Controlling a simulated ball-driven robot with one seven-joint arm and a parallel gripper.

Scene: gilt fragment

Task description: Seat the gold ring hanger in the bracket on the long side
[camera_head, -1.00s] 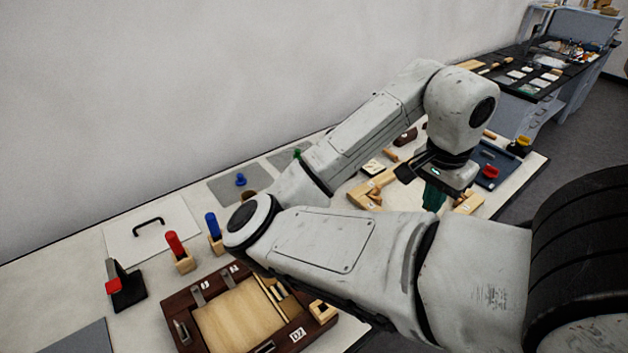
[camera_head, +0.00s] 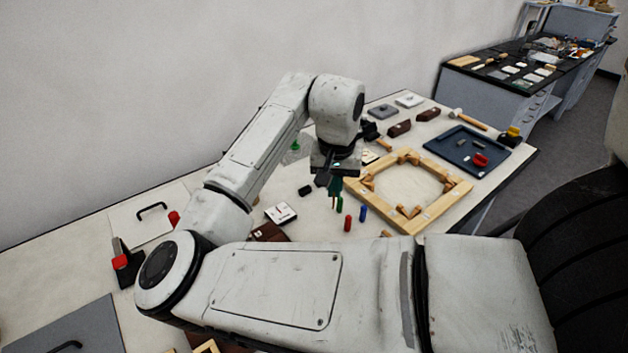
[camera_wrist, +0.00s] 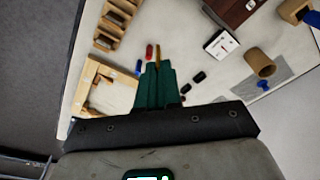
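My gripper (camera_head: 336,183) points down in the head view, above the table and left of the light wooden frame (camera_head: 452,198). In the wrist view its green fingers (camera_wrist: 158,66) are close together. A thin gold piece (camera_wrist: 158,50), which looks like the gold ring hanger, sticks out between their tips; its ring is not clearly seen. The tips are apart from the table. I cannot make out the bracket on the long side. The dark red-brown frame is mostly hidden behind my arm in the head view.
A red peg (camera_head: 347,222) and a blue peg (camera_head: 362,213) stand near below the gripper. A white box (camera_head: 281,213) and a small black block (camera_head: 305,190) lie to the left. A dark tray (camera_head: 466,150) lies far right, near the table edge.

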